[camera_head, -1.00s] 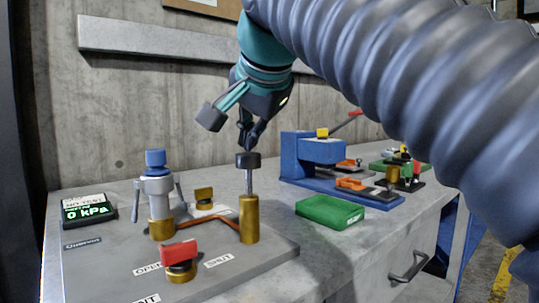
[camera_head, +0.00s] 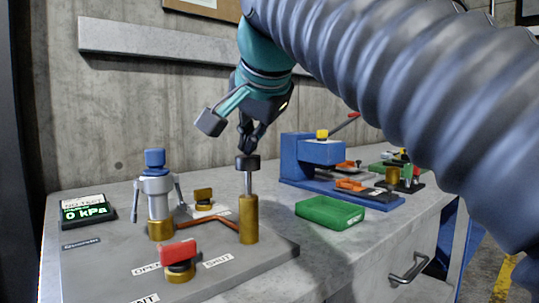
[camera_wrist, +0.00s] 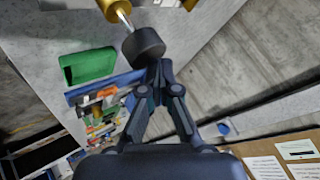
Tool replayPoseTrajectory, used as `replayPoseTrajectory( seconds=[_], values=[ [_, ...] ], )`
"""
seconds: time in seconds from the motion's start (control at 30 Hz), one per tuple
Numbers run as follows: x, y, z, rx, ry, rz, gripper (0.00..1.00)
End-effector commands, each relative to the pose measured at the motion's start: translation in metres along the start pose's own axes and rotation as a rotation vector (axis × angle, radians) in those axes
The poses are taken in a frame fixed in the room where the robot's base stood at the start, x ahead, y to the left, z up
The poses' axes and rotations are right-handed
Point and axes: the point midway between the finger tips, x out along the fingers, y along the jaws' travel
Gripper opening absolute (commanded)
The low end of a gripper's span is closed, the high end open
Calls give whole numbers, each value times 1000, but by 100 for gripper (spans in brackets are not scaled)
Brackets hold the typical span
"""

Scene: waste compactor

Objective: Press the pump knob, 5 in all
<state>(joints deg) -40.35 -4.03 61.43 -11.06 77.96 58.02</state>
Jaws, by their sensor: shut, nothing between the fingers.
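The pump knob (camera_head: 247,162) is a dark round cap on a thin silver rod. The rod rises from an upright brass cylinder (camera_head: 248,219) on the grey panel. The rod is visibly extended above the cylinder. My gripper (camera_head: 246,148) is shut and empty, with its fingertips just above the knob. I cannot tell whether they touch it. In the wrist view the knob (camera_wrist: 144,44) is close to the tips of my gripper (camera_wrist: 158,68). A display (camera_head: 86,211) at the left reads 0 kPa.
A blue-capped silver fixture (camera_head: 155,188) and a red handle (camera_head: 178,253) marked OPEN and SHUT stand on the panel (camera_head: 115,270). A green tray (camera_head: 329,212) and a blue press (camera_head: 311,153) are to the right. A concrete wall (camera_head: 110,120) stands behind.

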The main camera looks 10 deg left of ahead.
Motion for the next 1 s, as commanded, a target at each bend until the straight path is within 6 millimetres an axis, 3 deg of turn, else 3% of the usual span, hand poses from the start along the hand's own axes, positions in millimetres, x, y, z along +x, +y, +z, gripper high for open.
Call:
replayPoseTrajectory(
  seconds=[1.0],
  values=[
    [9,6,6,0,-3,2,0]
  ],
)
